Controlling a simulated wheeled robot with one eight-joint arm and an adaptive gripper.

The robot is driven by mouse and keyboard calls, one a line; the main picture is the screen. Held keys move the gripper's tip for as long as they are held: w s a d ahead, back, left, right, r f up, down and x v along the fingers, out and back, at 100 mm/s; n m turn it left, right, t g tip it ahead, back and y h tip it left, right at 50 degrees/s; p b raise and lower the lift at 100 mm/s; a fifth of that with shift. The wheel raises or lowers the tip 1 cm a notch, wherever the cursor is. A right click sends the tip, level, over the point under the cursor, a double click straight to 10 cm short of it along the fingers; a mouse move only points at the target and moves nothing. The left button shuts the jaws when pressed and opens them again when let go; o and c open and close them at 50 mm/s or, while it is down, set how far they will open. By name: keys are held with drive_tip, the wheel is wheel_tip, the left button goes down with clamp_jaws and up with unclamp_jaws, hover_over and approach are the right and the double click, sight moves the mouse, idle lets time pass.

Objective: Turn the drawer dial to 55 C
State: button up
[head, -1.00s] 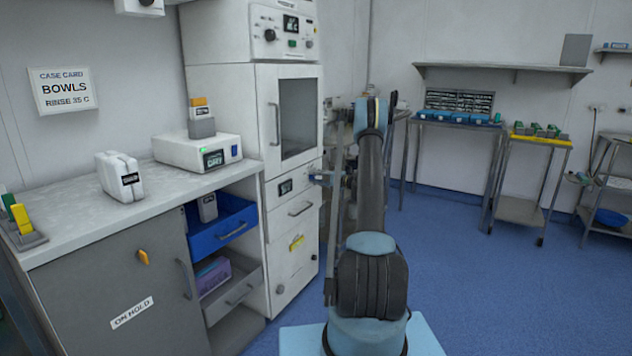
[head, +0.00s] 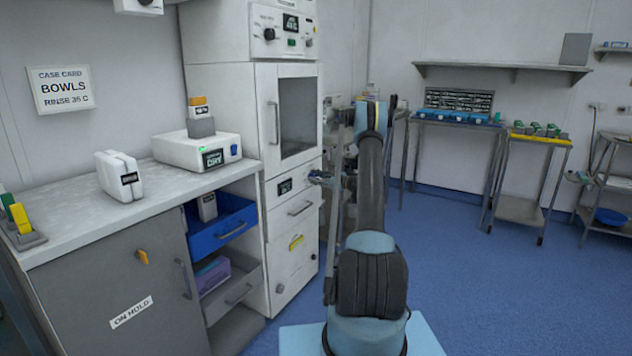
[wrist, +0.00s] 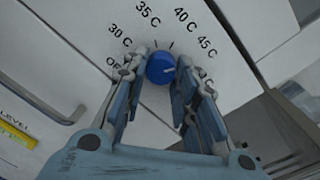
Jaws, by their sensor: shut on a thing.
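The drawer dial is a round blue knob (wrist: 160,68) on a white panel in the wrist view. Printed marks OFF, 30 C, 35 C, 40 C and 45 C run around its upper side. I see no 55 C mark; the lower right side of the scale is behind my fingers. A pale line on the knob points to the right. My gripper (wrist: 159,76) has one finger on each side of the knob and is shut on it. In the head view my gripper (head: 318,178) is at the cabinet's drawer front (head: 290,185), and the dial is hidden there.
A drawer handle (wrist: 50,113) and a yellow level label (wrist: 17,135) lie left of my gripper in the wrist view. The tall white cabinet (head: 225,90) has a glass door above. A blue drawer (head: 225,232) stands open to its left.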

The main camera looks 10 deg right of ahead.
drive_tip(key=m+t, duration=0.1)
drive_tip(key=m, duration=1.1)
drive_tip(key=shift+s+m, duration=0.15)
drive_tip(key=shift+m, duration=1.65)
drive_tip(key=o, duration=1)
drive_tip(key=shift+f, duration=0.1)
drive_tip(key=shift+o, duration=0.2)
drive_tip(key=shift+a, duration=0.1)
drive_tip(key=v, duration=1.2)
drive_tip(key=shift+f, duration=0.15)
